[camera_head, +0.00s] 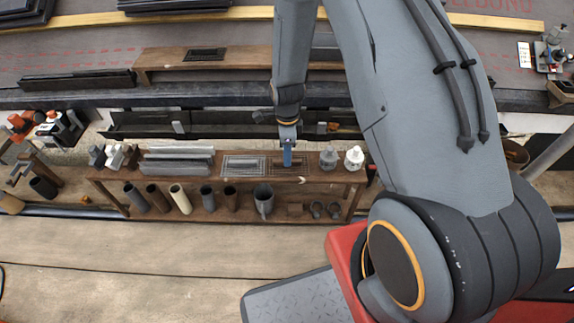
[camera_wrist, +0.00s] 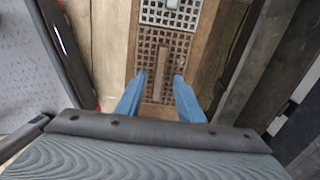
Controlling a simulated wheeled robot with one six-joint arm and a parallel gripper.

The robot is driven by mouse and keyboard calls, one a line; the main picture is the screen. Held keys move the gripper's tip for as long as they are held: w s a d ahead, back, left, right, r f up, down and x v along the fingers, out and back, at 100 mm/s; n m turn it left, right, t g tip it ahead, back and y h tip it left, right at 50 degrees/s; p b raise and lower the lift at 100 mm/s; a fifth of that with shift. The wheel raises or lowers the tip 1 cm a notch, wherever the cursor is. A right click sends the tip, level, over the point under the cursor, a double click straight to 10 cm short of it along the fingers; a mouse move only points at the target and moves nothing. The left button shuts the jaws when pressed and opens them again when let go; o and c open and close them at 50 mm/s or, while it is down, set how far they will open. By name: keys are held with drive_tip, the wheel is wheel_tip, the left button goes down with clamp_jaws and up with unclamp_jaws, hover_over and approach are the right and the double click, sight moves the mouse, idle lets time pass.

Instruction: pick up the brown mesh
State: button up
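The brown mesh (camera_wrist: 163,60) is a square grid with a raised bar along its middle. In the wrist view it lies flat on the wooden shelf below my gripper. My gripper (camera_wrist: 159,76) is open, with its two blue fingers apart on either side of the bar's near part. I cannot tell how far the fingertips are above the mesh. In the head view my gripper (camera_head: 287,158) points down over the brown mesh (camera_head: 306,163), which is small and partly hidden by the fingers.
A grey mesh (camera_head: 243,166) lies just left of the brown one, and it tops the wrist view (camera_wrist: 172,14). Grey and white vent pieces (camera_head: 328,158) stand to the right. Several pipes (camera_head: 178,198) stand on the lower shelf. A dark gutter (camera_head: 225,131) runs behind the shelf.

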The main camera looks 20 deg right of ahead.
wheel_tip(320, 180, down, 3)
drive_tip(key=shift+r, duration=0.15)
drive_tip(key=shift+c, duration=0.2)
clamp_jaws()
drive_tip(key=shift+r, duration=0.1)
